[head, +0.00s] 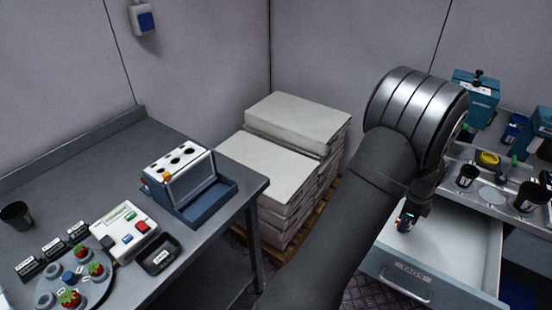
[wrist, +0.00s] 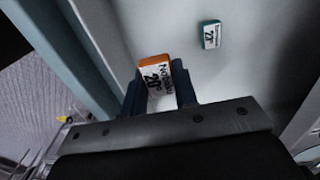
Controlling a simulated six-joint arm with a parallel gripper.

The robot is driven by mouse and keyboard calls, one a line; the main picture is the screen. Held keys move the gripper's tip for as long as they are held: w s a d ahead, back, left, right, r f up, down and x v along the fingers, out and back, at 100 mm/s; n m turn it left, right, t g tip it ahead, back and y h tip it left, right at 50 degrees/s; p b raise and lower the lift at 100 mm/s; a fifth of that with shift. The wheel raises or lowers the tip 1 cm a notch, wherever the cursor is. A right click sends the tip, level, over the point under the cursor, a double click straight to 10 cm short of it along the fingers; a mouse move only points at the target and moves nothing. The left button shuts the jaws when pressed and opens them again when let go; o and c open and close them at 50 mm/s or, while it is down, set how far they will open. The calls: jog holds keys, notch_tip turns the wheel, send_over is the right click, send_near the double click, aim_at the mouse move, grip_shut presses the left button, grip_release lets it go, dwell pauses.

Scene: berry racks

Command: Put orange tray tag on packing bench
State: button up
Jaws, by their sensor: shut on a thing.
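The orange tray tag (wrist: 158,75), with a white printed face, is between the fingers of my gripper (wrist: 160,95) in the wrist view. My gripper is shut on it. In the head view my gripper (head: 406,221) is over the open drawer (head: 450,243) at the right, and the tag is too small to make out there. A teal tag (wrist: 210,35) with a white face lies apart on the drawer floor in the wrist view. Which surface is the packing bench I cannot tell for certain; a grey bench (head: 95,165) stands at the left.
The left bench holds a blue-white rack (head: 185,180), a button box (head: 125,230), a small black tray (head: 160,255), a round plate with strawberries and a dark cup (head: 17,215). Stacked white sheets (head: 270,175) stand between the benches. The right counter holds cups and teal devices.

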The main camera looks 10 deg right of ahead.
notch_tip(320, 180, up, 21)
jog(key=w+a+n, duration=0.7)
jog(key=w+a, duration=1.8)
jog(key=w, duration=0.1)
jog(key=n, duration=1.1)
send_over(106, 188)
notch_tip(106, 188, down, 12)
jog(key=shift+r, duration=0.15)
jog(key=shift+f, duration=2)
